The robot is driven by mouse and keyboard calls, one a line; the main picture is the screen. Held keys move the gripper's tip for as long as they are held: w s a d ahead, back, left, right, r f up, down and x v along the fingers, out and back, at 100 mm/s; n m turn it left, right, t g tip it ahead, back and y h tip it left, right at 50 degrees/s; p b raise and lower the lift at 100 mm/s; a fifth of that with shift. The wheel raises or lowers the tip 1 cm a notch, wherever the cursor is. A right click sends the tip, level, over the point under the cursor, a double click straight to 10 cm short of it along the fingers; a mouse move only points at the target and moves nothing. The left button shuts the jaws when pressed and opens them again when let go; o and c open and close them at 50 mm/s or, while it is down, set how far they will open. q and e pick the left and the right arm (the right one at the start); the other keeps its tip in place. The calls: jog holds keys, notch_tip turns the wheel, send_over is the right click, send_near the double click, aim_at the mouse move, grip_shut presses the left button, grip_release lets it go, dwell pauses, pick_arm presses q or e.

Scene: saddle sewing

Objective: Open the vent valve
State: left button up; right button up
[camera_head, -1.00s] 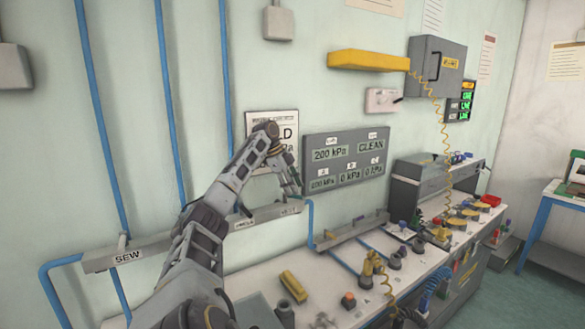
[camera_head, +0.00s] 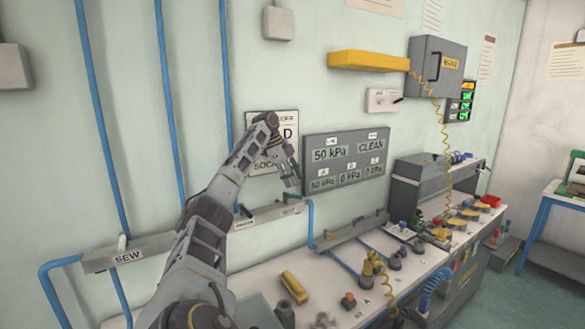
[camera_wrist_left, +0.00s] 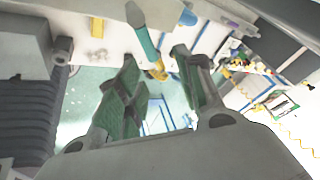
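The valve rail (camera_head: 268,214) on the wall has a label reading like PROCESS and, at its right end, a vent label (camera_head: 291,210). My left gripper (camera_head: 294,184) is just above that end, fingers pointing down. In the left wrist view its two green-padded fingers (camera_wrist_left: 155,58) are apart. A teal handle (camera_wrist_left: 146,44) with a grey end and a yellow end shows between and beyond them; I cannot tell whether they touch it. The vent lever is too small and partly hidden in the head view to read its angle. My right gripper is not seen.
The wall panel (camera_head: 347,158) reads 50 kPa and CLEAN, with 50, 0 and 0 kPa below. The SEW rail (camera_head: 128,257) is at left. Blue pipes (camera_head: 97,120) run down the wall. The bench (camera_head: 255,278) below holds a yellow block (camera_head: 294,287) and several fittings.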

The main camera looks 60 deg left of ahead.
pick_arm(q)
jog(key=shift+r, duration=0.3)
jog(key=shift+r, duration=1.55)
jog(key=shift+r, duration=0.2)
